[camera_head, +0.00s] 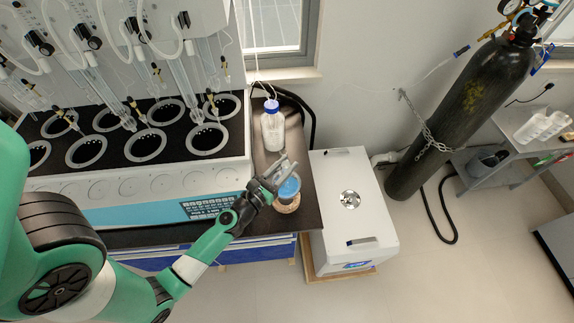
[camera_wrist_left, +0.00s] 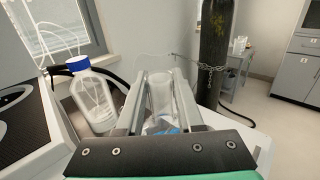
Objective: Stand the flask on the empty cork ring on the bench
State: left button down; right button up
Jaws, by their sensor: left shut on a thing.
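The flask (camera_head: 289,188) is clear glass with blue liquid in its round body. It is on the right end of the dark bench (camera_head: 303,162) in the head view, and also shows between the fingers in the left wrist view (camera_wrist_left: 160,96). My left gripper (camera_head: 283,170) is shut on its neck, and the flask looks upright. The cork ring (camera_head: 287,207) is directly below the flask body, its brown front edge showing. I cannot tell whether the flask's weight rests on it. My right gripper is in neither view.
A blue-capped clear bottle (camera_head: 272,128) stands behind the flask. The multi-position distiller (camera_head: 140,190) fills the bench to the left. A white box unit (camera_head: 345,205) stands below the bench's right edge. A chained black gas cylinder (camera_head: 460,110) is farther right.

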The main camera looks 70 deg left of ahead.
pick_arm(q)
notch_tip(320, 180, down, 6)
jog(key=b, duration=0.6)
jog(key=shift+f, duration=0.15)
dwell(0.4)
jog(key=shift+c, duration=2.3)
grip_release()
jog(key=b+v, duration=0.4)
jog(key=v, duration=0.7)
jog(key=shift+s+d, duration=0.15)
jog(key=shift+s, duration=0.15)
